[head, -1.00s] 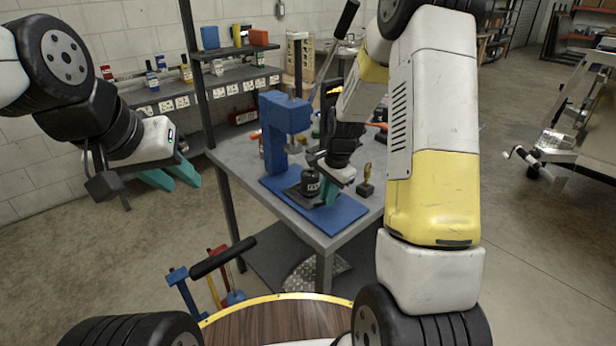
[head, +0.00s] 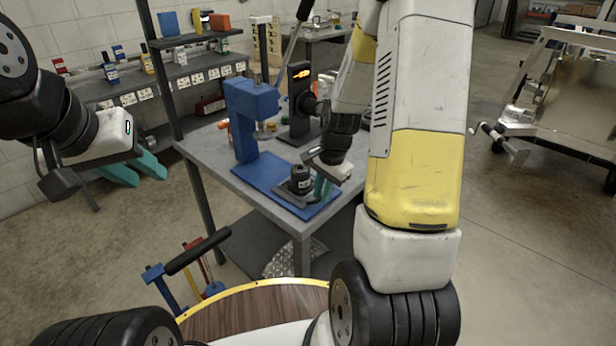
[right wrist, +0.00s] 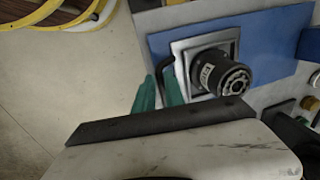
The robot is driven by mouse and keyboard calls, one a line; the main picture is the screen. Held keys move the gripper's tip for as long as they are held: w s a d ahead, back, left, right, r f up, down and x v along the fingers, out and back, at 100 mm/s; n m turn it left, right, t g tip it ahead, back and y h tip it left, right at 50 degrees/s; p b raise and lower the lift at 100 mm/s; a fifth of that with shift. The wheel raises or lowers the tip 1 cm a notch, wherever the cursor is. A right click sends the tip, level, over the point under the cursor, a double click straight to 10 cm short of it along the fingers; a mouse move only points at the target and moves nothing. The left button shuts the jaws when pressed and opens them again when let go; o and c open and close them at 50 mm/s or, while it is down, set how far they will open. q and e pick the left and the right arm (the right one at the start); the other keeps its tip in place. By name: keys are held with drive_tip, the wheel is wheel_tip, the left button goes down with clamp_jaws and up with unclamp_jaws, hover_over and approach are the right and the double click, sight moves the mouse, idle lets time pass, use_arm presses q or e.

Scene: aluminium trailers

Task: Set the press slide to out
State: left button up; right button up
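The blue press (head: 250,115) stands on the grey workbench, on a blue base plate (head: 262,172). Its slide, a grey plate carrying a black cylinder (head: 300,180), sits out from under the ram, near the front right end of the base. The right wrist view shows the cylinder (right wrist: 220,74), the slide plate (right wrist: 182,46) and a dark bent handle (right wrist: 165,70). My right gripper (head: 323,187) is at this handle, its green fingers (right wrist: 158,90) either side of it and apparently shut on it; the contact is partly hidden. My left gripper (head: 136,170) is open and empty, away from the bench.
A dark stand with an orange mark (head: 300,95) is behind the press. A shelf (head: 180,82) with bottles and boxes runs along the wall. Tools with blue and red handles (head: 190,270) are low in front. A metal trailer (head: 570,90) is at right, with clear floor before it.

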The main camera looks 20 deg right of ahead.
drive_tip(key=o, duration=0.3)
drive_tip(key=shift+s+d+f, duration=0.15)
drive_tip(key=shift+s+d, duration=0.05)
drive_tip(key=shift+s, duration=0.2)
drive_tip(key=shift+w, duration=0.1)
drive_tip(key=shift+r, duration=0.2)
drive_tip(key=r, duration=0.5)
drive_tip(key=s+r, duration=0.1)
drive_tip(key=r, duration=0.1)
drive_tip(key=shift+d+r, duration=0.2)
drive_tip(key=shift+d, duration=0.15)
drive_tip(key=s+a+r+n+t, duration=0.1)
drive_tip(key=s+a+r+n, duration=0.1)
drive_tip(key=s+r+n, duration=0.2)
drive_tip(key=s+a+r+n+t, duration=0.2)
drive_tip(key=s+a+r+n, duration=0.1)
drive_tip(key=s+r, duration=0.3)
drive_tip(key=s+a+r+n+t+y, duration=0.1)
drive_tip(key=s+a+r+n, duration=0.1)
drive_tip(key=s+r+n, duration=0.2)
drive_tip(key=shift+s+a+r+n, duration=0.15)
drive_tip(key=shift+s+r, duration=0.2)
drive_tip(key=shift+r, duration=0.35)
drive_tip(key=shift+s+r+n, duration=0.1)
drive_tip(key=shift+s+r, duration=0.3)
drive_tip(key=shift+r, duration=0.3)
drive_tip(key=shift+s+a+r+n, duration=0.15)
drive_tip(key=shift+s+r, duration=0.2)
drive_tip(key=shift+r, duration=0.35)
